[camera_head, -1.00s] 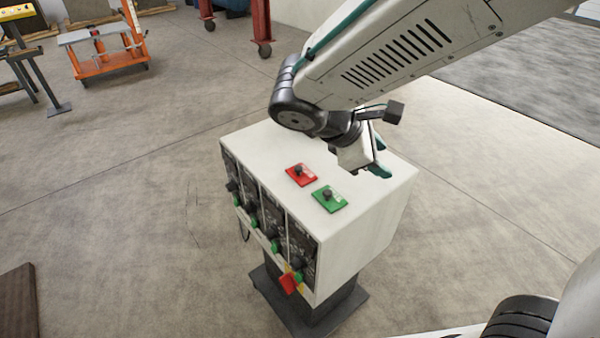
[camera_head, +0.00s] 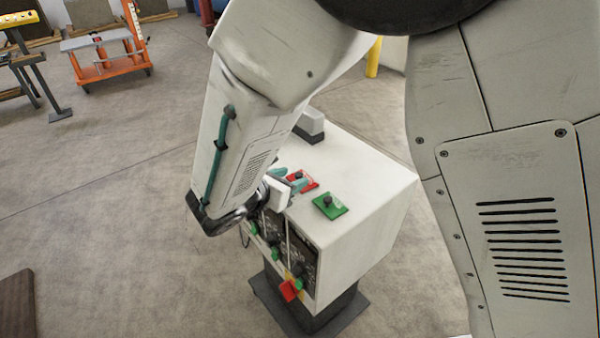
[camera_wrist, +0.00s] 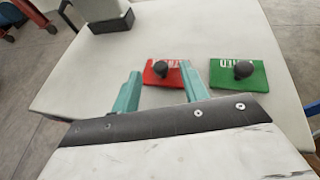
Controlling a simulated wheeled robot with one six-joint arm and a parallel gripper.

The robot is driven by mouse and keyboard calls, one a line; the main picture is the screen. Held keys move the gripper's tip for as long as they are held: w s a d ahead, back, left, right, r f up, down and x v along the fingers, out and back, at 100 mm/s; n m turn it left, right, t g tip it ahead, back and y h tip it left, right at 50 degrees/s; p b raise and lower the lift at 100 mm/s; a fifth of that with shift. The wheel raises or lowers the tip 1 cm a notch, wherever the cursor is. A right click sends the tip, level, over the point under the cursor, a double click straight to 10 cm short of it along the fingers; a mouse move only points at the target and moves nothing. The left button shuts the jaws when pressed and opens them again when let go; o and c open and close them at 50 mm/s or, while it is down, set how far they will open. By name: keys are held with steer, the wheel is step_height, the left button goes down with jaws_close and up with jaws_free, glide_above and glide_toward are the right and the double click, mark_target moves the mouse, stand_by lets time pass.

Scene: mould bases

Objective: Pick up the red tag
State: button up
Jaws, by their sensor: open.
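The red tag (camera_head: 303,181) lies flat on the white top of the control box, with a dark knob standing on it. In the wrist view the red tag (camera_wrist: 165,74) shows just beyond my fingertips, its knob between the lines of the two fingers. My gripper (camera_head: 294,179) is open and empty at the left edge of the box top, close beside the tag.
A green tag (camera_head: 330,206) with a similar knob lies to the right of the red one. A grey block (camera_head: 310,125) stands at the back of the box top. The box (camera_head: 375,190) has knobs and a red piece (camera_head: 289,290) on its front. The right of the top is clear.

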steer(key=shift+x, duration=1.05)
steer(key=shift+s, duration=0.1)
jaws_close()
steer(key=shift+r, duration=0.1)
